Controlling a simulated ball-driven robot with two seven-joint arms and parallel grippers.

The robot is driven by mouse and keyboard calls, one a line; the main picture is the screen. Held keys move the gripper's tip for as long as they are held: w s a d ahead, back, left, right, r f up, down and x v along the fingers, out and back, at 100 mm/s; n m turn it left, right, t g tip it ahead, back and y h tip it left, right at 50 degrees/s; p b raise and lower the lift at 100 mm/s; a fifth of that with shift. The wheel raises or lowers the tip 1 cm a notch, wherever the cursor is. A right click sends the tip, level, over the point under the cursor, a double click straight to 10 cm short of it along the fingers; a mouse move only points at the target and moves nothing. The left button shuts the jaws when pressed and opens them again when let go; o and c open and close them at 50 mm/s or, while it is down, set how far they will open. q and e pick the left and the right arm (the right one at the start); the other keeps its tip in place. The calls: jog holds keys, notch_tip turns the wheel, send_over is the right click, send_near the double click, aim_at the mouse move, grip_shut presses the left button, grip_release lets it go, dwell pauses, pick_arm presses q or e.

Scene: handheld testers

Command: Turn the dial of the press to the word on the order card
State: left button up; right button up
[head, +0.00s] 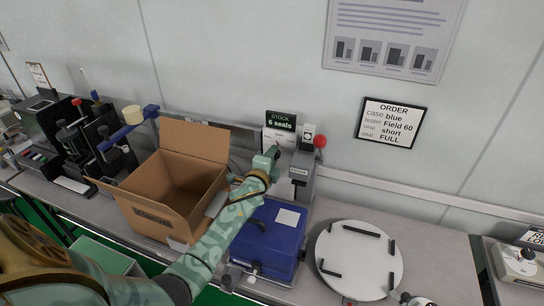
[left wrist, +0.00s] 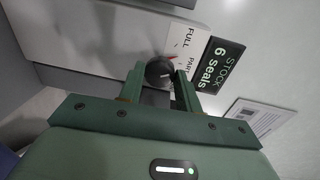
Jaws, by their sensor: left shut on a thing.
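The order card (head: 390,122) hangs on the wall in a black frame; its last line reads seal FULL. The grey press (head: 303,170) stands against the wall, with a red ball (head: 320,141) at its upper right. My left gripper (head: 271,154) is at the press's left side, below the stock sign. In the left wrist view its fingers are shut on the round black dial (left wrist: 159,73). A white label (left wrist: 187,45) beside the dial shows FULL and PART; a small red mark lies at the dial's edge. The fingers partly hide the dial and label. My right gripper is not in view.
An open cardboard box (head: 150,205) stands left of my left forearm and a blue case (head: 268,240) lies in front of the press. A round white turntable (head: 340,250) is at the right. A black sign (head: 281,120) reads STOCK 6 seals.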

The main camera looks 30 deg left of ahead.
pick_arm(q)
jog(key=shift+f+n+h+p, duration=0.1)
jog(key=shift+n+h+p, duration=0.3)
jog(key=shift+n, duration=1.15)
jog(key=shift+f+n+h+p, duration=0.1)
jog(key=shift+n+p, duration=0.5)
jog(key=shift+n, duration=0.95)
jog(key=o, duration=1)
jog(key=shift+a+r, duration=0.1)
jog(key=shift+s, duration=0.15)
